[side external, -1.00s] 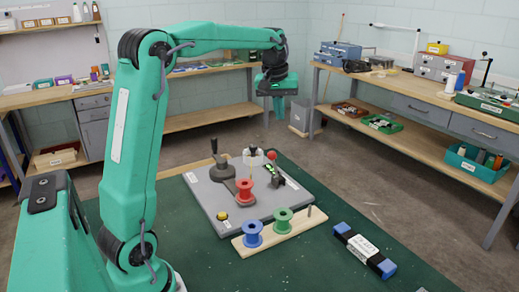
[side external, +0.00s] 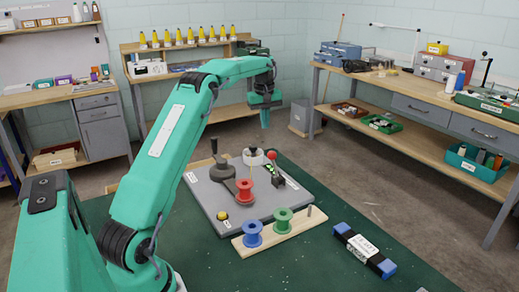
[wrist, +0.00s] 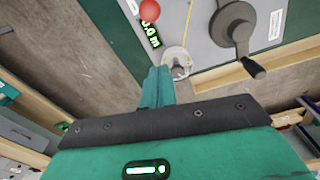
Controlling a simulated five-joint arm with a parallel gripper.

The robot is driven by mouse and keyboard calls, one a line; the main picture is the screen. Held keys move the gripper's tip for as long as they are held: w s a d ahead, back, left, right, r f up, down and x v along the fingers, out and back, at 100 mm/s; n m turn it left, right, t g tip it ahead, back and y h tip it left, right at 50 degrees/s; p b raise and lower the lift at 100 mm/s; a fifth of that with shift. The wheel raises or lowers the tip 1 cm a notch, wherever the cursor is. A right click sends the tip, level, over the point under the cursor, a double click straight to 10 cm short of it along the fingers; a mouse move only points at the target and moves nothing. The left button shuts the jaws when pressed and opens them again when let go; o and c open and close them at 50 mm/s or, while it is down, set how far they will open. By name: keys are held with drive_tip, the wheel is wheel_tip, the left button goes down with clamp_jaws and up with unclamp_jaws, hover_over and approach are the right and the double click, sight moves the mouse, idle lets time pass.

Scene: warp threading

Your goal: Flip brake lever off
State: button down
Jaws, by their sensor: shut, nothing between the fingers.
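A lever with a red ball knob (side external: 271,155) stands at the back right of the grey panel (side external: 205,192), and I take it for the brake lever. Its red ball also shows at the top of the wrist view (wrist: 151,9), with its stem hidden. My gripper (side external: 265,124) is above and beyond the panel's back edge, apart from the lever, pointing down. In the wrist view my gripper's fingers (wrist: 160,76) are closed together and empty, with the red ball farther up the picture.
A black crank (side external: 220,172), a round white part (side external: 253,158), a red spool (side external: 244,190) and a yellow button (side external: 222,214) crowd the panel. A lit green readout (wrist: 151,36) is beside the red ball. Blue (side external: 252,233) and green (side external: 282,220) spools stand in front.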

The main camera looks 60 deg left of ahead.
sight(275, 168)
drive_tip(key=shift+a+f, duration=0.45)
drive_tip(key=shift+a, duration=0.05)
drive_tip(key=shift+f, duration=0.1)
drive_tip(key=d+f, duration=0.3)
drive_tip(key=f, duration=0.5)
drive_tip(key=shift+d+f, duration=0.25)
drive_tip(key=shift+d, duration=0.1)
idle(0.4)
